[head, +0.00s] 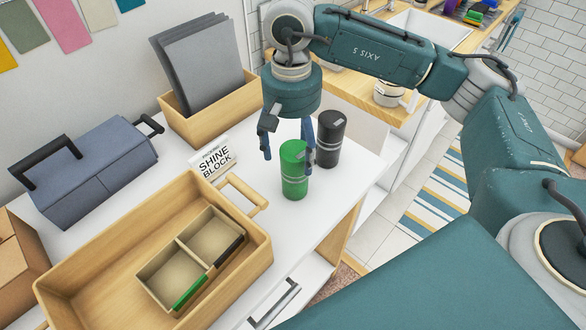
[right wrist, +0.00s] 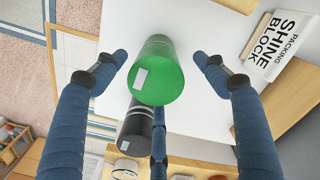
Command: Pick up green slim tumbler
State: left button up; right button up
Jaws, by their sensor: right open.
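The green slim tumbler (head: 294,170) stands upright on the white table, near its right edge. A dark tumbler (head: 329,138) stands just behind it to the right. My right gripper (head: 288,152) is above and around the green tumbler, pointing down. In the right wrist view the green tumbler (right wrist: 160,72) lies between the open blue fingers (right wrist: 161,68), with a gap on each side. The dark tumbler (right wrist: 136,122) shows below it there, with a third finger near it. My left gripper is not in view.
A "Shine Block" sign (head: 213,158) stands left of the tumblers. A wooden tray (head: 70,275) with a divided box (head: 150,272) fills the front left. A grey toolbox (head: 85,165) and a wooden box of grey sheets (head: 190,128) stand behind.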

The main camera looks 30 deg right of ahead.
jog(key=shift+s+f, duration=0.25)
jog(key=shift+f, duration=0.65)
jog(key=shift+d+f+p, duration=0.1)
jog(key=shift+f+p, duration=0.5)
jog(key=shift+f, duration=0.05)
notch_tip(320, 180, down, 4)
jog(key=shift+d+r+p, duration=0.1)
jog(key=shift+r+p, duration=0.05)
jog(key=shift+p, duration=0.6)
jog(key=shift+f, duration=0.3)
jog(key=shift+w, duration=0.1)
jog(key=c, duration=1.5)
